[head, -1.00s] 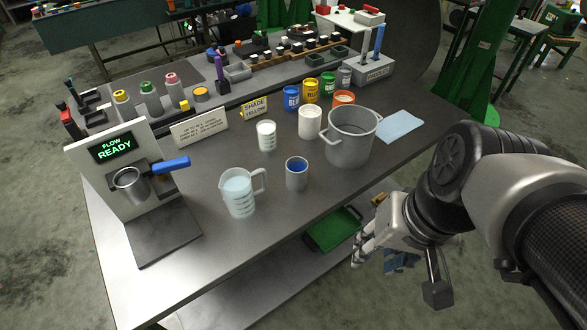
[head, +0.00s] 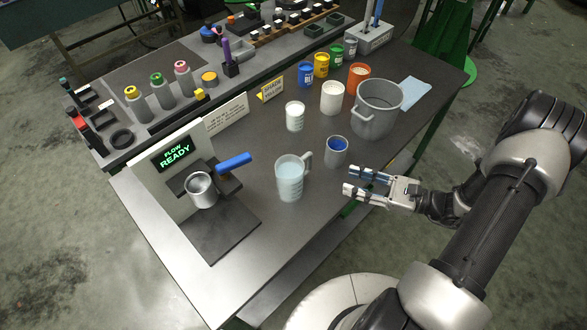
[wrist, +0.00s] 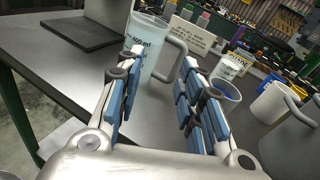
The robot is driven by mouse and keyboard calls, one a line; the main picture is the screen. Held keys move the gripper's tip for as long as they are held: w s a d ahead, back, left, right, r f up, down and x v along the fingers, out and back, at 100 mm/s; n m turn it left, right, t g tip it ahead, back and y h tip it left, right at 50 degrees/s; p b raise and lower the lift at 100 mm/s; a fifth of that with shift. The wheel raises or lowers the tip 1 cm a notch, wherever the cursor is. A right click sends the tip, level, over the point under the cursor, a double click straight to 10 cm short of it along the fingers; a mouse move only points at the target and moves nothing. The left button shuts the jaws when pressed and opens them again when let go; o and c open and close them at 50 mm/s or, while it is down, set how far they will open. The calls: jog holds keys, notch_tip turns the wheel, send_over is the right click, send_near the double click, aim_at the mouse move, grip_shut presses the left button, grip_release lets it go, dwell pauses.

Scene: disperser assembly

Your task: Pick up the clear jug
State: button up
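The clear jug (head: 290,178) stands upright on the dark bench, with pale liquid inside and its handle on the right. In the wrist view the jug (wrist: 147,48) is straight ahead beyond the fingers, its handle toward the right and its lower part partly hidden by the left finger. My gripper (head: 350,181) is open and empty, right of the jug, with its blue-padded fingers pointing left toward it. In the wrist view a clear gap shows between the fingertips (wrist: 165,75). The fingers are apart from the jug.
A grey cup with blue contents (head: 336,151) stands close behind my gripper, right of the jug. A large grey pot (head: 377,110) and a white cup (head: 332,98) are further back. The dispenser (head: 178,160) stands left. The bench is clear in front of the jug.

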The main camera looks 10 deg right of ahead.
notch_tip(320, 180, down, 3)
jog(key=d+m+t, duration=0.2)
jog(key=m, duration=0.1)
jog(key=t+h+b, duration=0.1)
jog(key=b, duration=0.1)
send_near(309, 169)
jog(key=shift+m, duration=0.3)
jog(key=w+a+r, duration=0.3)
jog(key=r, duration=0.1)
jog(key=shift+w+a, duration=0.25)
jog(key=shift+w, duration=0.1)
jog(key=x, duration=0.5)
jog(key=shift+w+f+b, duration=0.15)
jog(key=shift+b, duration=0.25)
jog(key=shift+c, duration=0.5)
grip_shut()
